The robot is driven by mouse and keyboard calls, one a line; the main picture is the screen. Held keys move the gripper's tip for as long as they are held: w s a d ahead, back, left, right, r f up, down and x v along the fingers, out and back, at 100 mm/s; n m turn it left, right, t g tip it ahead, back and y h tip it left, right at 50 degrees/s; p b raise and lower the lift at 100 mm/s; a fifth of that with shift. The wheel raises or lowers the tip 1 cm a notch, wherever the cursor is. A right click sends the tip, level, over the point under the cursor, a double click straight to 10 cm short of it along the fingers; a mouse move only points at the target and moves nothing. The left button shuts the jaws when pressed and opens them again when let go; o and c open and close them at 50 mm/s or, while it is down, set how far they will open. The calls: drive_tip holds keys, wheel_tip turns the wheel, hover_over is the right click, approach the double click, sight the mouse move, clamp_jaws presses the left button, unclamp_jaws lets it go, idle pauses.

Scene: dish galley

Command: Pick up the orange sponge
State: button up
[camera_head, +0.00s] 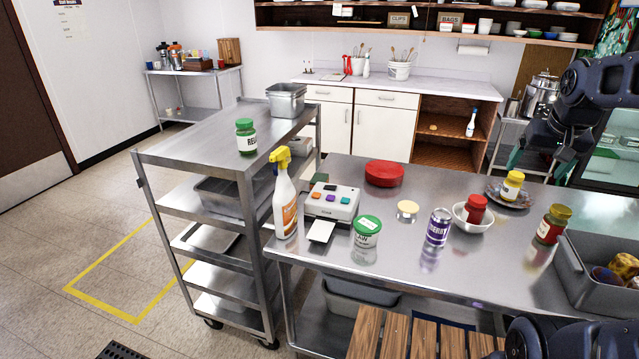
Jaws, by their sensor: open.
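I cannot clearly make out an orange sponge in the head view. A small orange-tan item (433,127) lies on the open wooden shelf of the back cabinet, too small to identify. My gripper (539,160) is at the right, above the far right end of the steel table (405,262). Its fingers point down and stand apart, with nothing visible between them. It is well to the right of the small shelf item and nearer to me.
The table holds a spray bottle (286,200), a white device with coloured pads (331,203), a red round container (384,173), a green-lidded tub (366,240), a purple can (438,227) and several jars. A grey bin (590,280) stands right. A steel cart (190,150) stands left.

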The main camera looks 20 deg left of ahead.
drive_tip(key=w+a+r, duration=0.1)
drive_tip(key=w+a, duration=0.4)
drive_tip(key=w, duration=0.3)
drive_tip(key=w+a+r, duration=0.1)
drive_tip(key=w+a, duration=0.5)
drive_tip(key=w, duration=0.3)
hover_over(319, 179)
drive_tip(key=s, duration=0.1)
drive_tip(key=shift+n, duration=0.4)
wheel_tip(319, 179, down, 31)
drive_tip(key=shift+s, duration=0.15)
drive_tip(key=shift+s+x, duration=0.15)
drive_tip(key=shift+x, duration=1.2)
drive_tip(key=shift+s+x, duration=0.2)
drive_tip(key=shift+x, duration=1.1)
drive_tip(key=shift+d+f, duration=0.1)
drive_tip(key=shift+f, duration=0.3)
